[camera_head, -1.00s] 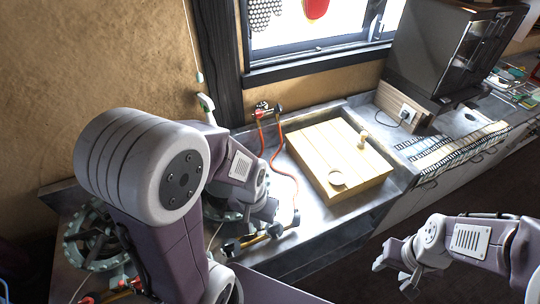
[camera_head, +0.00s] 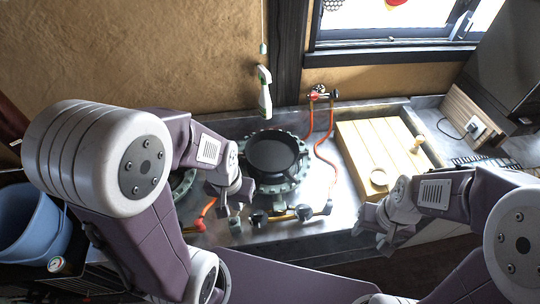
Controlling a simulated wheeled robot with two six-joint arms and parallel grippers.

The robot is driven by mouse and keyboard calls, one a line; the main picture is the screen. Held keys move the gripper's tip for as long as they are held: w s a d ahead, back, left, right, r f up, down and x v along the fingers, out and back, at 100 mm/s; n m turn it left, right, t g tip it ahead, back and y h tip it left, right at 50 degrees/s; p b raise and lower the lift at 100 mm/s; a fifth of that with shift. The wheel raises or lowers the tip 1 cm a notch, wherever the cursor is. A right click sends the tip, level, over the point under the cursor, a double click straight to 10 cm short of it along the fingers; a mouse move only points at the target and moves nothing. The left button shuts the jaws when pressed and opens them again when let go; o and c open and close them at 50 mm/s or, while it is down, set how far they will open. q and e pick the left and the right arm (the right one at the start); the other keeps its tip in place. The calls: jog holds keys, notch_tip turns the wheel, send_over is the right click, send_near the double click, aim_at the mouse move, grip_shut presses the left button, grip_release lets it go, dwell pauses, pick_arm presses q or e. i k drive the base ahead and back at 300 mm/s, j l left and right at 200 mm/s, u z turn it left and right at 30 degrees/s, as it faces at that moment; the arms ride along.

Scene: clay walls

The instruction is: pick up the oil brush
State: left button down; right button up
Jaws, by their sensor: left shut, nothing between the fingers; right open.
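I cannot make out an oil brush for certain. My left gripper (camera_head: 237,196) is shut and empty, over the counter just left of the burner and in front of the stove. My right gripper (camera_head: 374,226) is open and empty, in front of the board's near edge.
A dark pan (camera_head: 272,154) sits on the round burner. A red-orange hose (camera_head: 321,150) runs right of it to a pipe with black knobs (camera_head: 280,214) at the front. A blue bucket (camera_head: 32,222) stands at left.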

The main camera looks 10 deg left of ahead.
aim_at(414, 147)
jog(key=i+l+u, duration=0.15)
jog(key=l+u, duration=0.3)
jog(key=l, duration=0.35)
jog(key=l+u, duration=0.45)
jog(key=l, duration=0.35)
jog(key=l+u, duration=0.45)
jog(key=l, duration=0.35)
jog(key=k, duration=0.1)
